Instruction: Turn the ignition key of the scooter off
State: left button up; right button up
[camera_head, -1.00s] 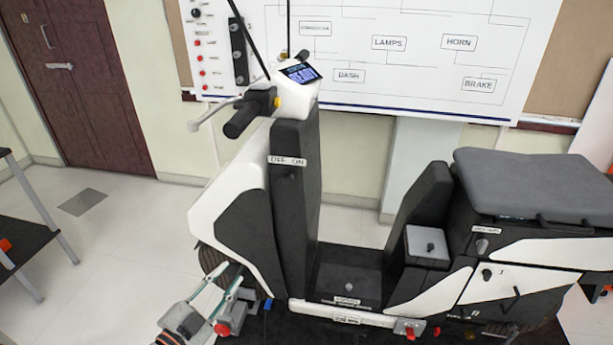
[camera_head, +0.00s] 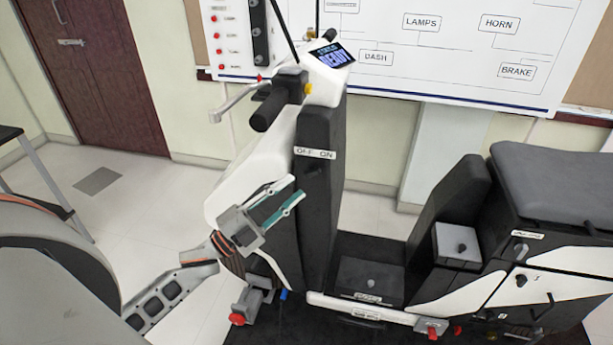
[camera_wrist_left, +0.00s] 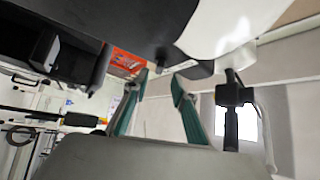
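The scooter (camera_head: 318,215) stands side-on, with a tall black front column. A white OFF / ON label (camera_head: 315,153) is on the column. The ignition key (camera_head: 311,171) is a small dark shape just below the label, too small to read its angle. The dash display (camera_head: 332,55) is lit and appears to read READY. My left gripper (camera_head: 295,190) is in front of the column, slightly below and left of the key, with its fingers apart and nothing between them. The open fingertips also show in the left wrist view (camera_wrist_left: 160,82). My right gripper is not in view.
The handlebar grip (camera_head: 272,108) and brake lever (camera_head: 235,101) stick out above my left gripper. The seat (camera_head: 560,185) and rear body are at the right. A wiring board (camera_head: 440,60) is on the wall behind. Open floor lies left of the scooter.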

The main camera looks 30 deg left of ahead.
aim_at(309, 176)
pick_arm(q)
jog(key=p+x, duration=0.1)
jog(key=x, duration=0.4)
grip_shut()
